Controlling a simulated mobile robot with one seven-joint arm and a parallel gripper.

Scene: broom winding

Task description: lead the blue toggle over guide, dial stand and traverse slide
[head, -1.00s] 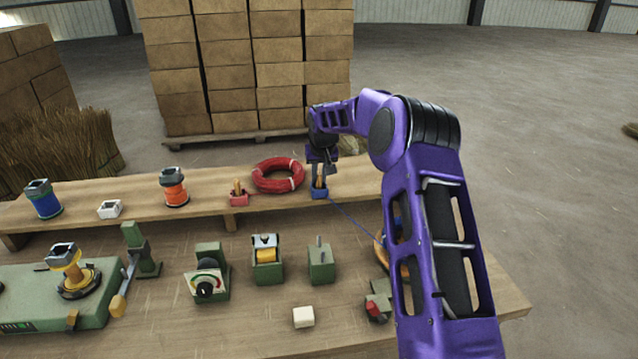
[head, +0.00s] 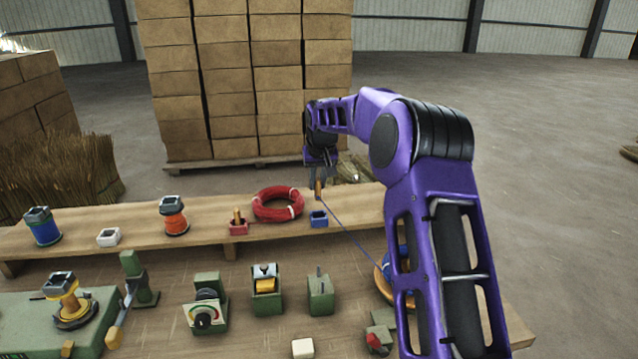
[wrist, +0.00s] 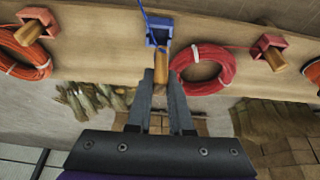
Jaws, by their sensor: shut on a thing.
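My gripper (head: 318,181) is shut on the wooden toggle (head: 318,190) and holds it just above the blue holder (head: 319,219) on the rear shelf. In the wrist view the toggle (wrist: 160,70) sits between the fingertips, close to the blue holder (wrist: 159,30). A blue cord (head: 350,233) runs from the toggle down right to a blue spool (head: 386,268), partly hidden by my arm. On the front bench stand the dial stand (head: 205,305), a block with a yellow roller (head: 265,287), a block with an upright pin (head: 320,292) and a green upright with a slanted lever (head: 137,281).
A red coil (head: 278,205) and a red holder with a toggle (head: 238,226) are left of the blue holder. An orange spool (head: 173,217) and white block (head: 109,237) stand farther left. A red-knobbed block (head: 377,340) and white cube (head: 303,347) are at the front.

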